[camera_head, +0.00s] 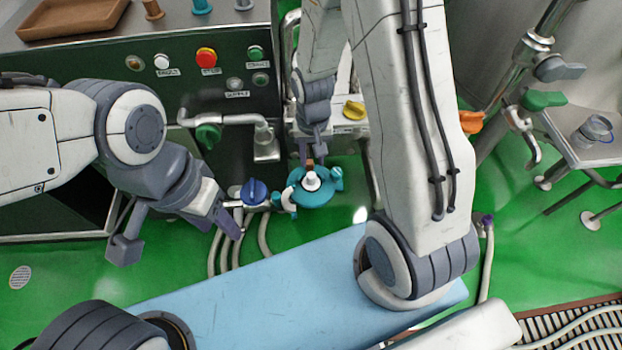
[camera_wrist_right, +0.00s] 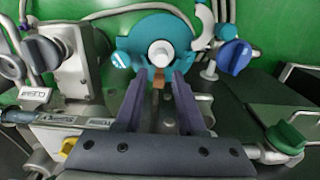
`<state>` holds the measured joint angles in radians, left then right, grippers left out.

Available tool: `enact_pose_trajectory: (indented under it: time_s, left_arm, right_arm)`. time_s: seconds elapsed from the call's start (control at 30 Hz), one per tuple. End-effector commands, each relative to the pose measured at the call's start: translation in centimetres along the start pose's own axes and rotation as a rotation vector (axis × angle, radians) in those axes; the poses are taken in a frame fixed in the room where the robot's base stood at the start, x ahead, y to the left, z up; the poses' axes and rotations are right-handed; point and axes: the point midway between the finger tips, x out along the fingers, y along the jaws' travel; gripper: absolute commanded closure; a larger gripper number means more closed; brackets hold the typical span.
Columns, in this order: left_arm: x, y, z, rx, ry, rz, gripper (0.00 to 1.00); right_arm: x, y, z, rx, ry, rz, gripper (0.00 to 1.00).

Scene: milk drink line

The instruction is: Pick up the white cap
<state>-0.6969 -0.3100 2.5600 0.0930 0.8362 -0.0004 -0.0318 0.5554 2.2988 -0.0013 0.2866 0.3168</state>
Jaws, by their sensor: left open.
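A small white round cap-like piece (camera_head: 311,181) sits at the centre of a teal round fitting (camera_head: 316,194). In the right wrist view the white piece (camera_wrist_right: 161,54) is just beyond my fingertips, in the middle of the teal fitting (camera_wrist_right: 152,27). My right gripper (camera_head: 310,158) is over the far side of the fitting. Its two fingers (camera_wrist_right: 159,80) are apart, with a small brown part (camera_wrist_right: 158,77) showing between them; contact is unclear. My left gripper (camera_head: 180,240) is wide open and empty, left of the fitting. A pale, partly cropped peg-like piece (camera_head: 243,4) stands on the machine top.
The control panel (camera_head: 208,88) has a red button (camera_head: 207,57). A blue knob (camera_head: 254,191) and pipes stand close left of the fitting. A brown tray (camera_head: 72,16) lies at the top left.

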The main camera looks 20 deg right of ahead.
Motion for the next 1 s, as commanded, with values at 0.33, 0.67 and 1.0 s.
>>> enact_pose_trajectory:
  time_s: [0.33, 0.67, 1.0]
  left_arm:
    - [0.1, 0.0, 0.0, 0.0, 0.0, 0.0, 0.5]
    - [0.0, 0.0, 0.0, 0.0, 0.0, 0.0, 0.5]
    - [0.0, 0.0, 0.0, 0.0, 0.0, 0.0, 0.5]
  right_arm:
    - [3.6, 0.0, 0.1, -0.003, -0.003, 0.001, 0.61]
    - [7.9, -0.2, 0.0, -0.004, -0.003, 0.001, 0.61]
    - [8.3, -0.2, -0.1, -0.004, 0.0, 0.0, 0.77]
